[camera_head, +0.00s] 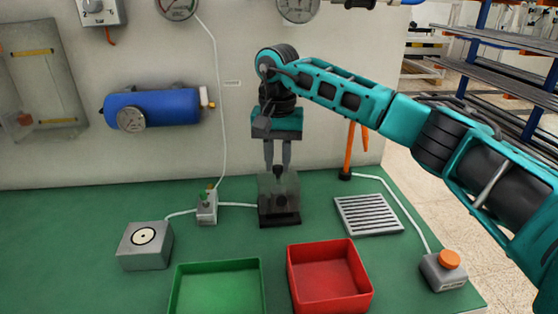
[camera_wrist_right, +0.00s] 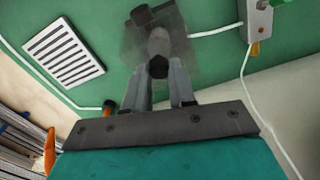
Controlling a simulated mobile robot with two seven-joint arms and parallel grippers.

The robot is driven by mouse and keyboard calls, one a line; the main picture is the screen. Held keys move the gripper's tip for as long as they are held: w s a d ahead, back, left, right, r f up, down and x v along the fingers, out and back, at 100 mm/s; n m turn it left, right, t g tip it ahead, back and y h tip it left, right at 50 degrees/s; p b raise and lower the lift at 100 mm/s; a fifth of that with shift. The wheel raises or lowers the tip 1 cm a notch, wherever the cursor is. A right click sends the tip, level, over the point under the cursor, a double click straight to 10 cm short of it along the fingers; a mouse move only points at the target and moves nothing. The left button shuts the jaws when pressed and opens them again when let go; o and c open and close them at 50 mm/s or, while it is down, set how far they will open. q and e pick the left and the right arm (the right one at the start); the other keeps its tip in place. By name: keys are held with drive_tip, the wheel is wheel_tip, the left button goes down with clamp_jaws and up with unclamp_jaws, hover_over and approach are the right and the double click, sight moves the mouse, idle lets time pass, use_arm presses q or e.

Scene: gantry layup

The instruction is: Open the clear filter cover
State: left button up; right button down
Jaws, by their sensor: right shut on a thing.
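The clear filter cover (camera_head: 278,194) is a see-through grey box on a black base (camera_head: 280,219) on the green table. It also shows in the right wrist view (camera_wrist_right: 183,62), with a dark knob (camera_wrist_right: 158,67) on it. My right gripper (camera_head: 278,168) comes down from above, its fingers shut on the knob at the top of the cover. In the right wrist view, the fingers (camera_wrist_right: 158,85) sit on both sides of the knob. I cannot tell whether the cover is lifted off its base. My left gripper is not in view.
A green tray (camera_head: 217,266) and a red tray (camera_head: 330,300) stand in front. A slotted grey plate (camera_head: 368,215) and a box with an orange button (camera_head: 443,268) lie right. A valve block (camera_head: 207,209) and a grey box (camera_head: 145,257) stand left. A blue tank (camera_head: 165,106) hangs behind.

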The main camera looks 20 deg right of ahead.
drive_tip(key=shift+w+d+r+p, duration=0.15)
drive_tip(key=shift+w+r+p, duration=0.15)
drive_tip(key=shift+w, duration=0.2)
drive_tip(key=shift+w+d+r+p, duration=0.15)
drive_tip(key=shift+w+r+p, duration=0.1)
drive_tip(key=shift+w, duration=0.25)
drive_tip(key=shift+w+d+p, duration=0.1)
drive_tip(key=shift+w+p, duration=0.2)
drive_tip(key=shift+w, duration=0.1)
drive_tip(key=shift+w+d+p, duration=0.15)
drive_tip(key=shift+w+p, duration=0.2)
drive_tip(key=shift+w, duration=0.2)
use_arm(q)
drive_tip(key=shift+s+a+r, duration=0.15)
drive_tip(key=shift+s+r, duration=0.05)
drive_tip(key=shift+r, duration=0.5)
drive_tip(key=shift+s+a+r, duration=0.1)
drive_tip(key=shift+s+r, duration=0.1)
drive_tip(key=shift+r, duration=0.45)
use_arm(e)
drive_tip(key=shift+w+d+f, duration=0.15)
drive_tip(key=shift+w, duration=0.4)
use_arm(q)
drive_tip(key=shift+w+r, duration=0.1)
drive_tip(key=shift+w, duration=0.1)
use_arm(e)
drive_tip(key=shift+f, duration=0.15)
